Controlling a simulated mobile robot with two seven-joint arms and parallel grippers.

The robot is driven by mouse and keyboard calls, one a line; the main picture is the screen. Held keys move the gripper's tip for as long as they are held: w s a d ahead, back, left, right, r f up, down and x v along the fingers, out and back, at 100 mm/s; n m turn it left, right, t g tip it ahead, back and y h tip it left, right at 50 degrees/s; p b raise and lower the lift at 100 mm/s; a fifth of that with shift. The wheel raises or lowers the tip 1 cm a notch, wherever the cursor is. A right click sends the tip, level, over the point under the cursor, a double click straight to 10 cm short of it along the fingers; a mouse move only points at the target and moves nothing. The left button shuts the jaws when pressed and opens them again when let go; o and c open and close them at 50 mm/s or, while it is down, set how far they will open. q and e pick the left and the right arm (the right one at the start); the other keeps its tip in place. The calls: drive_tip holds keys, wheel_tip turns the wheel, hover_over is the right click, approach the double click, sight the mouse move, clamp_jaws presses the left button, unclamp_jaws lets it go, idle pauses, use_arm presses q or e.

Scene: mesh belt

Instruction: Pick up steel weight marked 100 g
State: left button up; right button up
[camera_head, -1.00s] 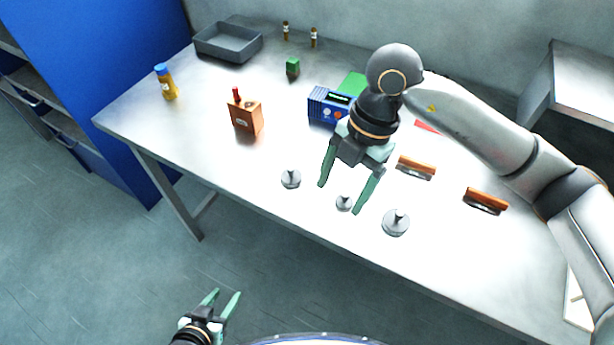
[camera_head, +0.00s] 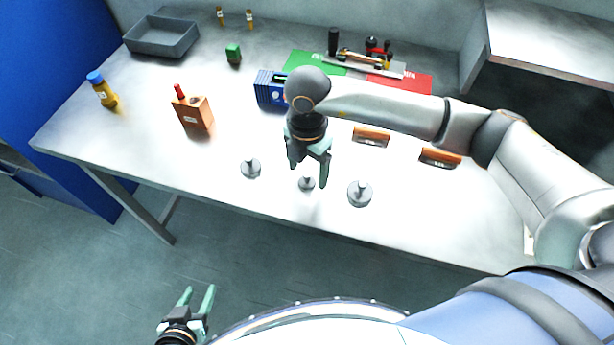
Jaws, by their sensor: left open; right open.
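Three steel weights with knobs stand near the front edge of the table: a left one (camera_head: 251,169), a small middle one (camera_head: 307,184) and a larger right one (camera_head: 360,195). Their markings are too small to read, so I cannot tell which is the 100 g one. My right gripper (camera_head: 308,176) is open and points down over the middle weight, its fingers to either side of it in the picture. I cannot tell how far above it they are. My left gripper (camera_head: 198,299) is open and empty, low in front of the table.
The table's (camera_head: 140,146) front left is clear.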

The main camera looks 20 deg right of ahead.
drive_tip(key=shift+f, duration=1.1)
clamp_jaws()
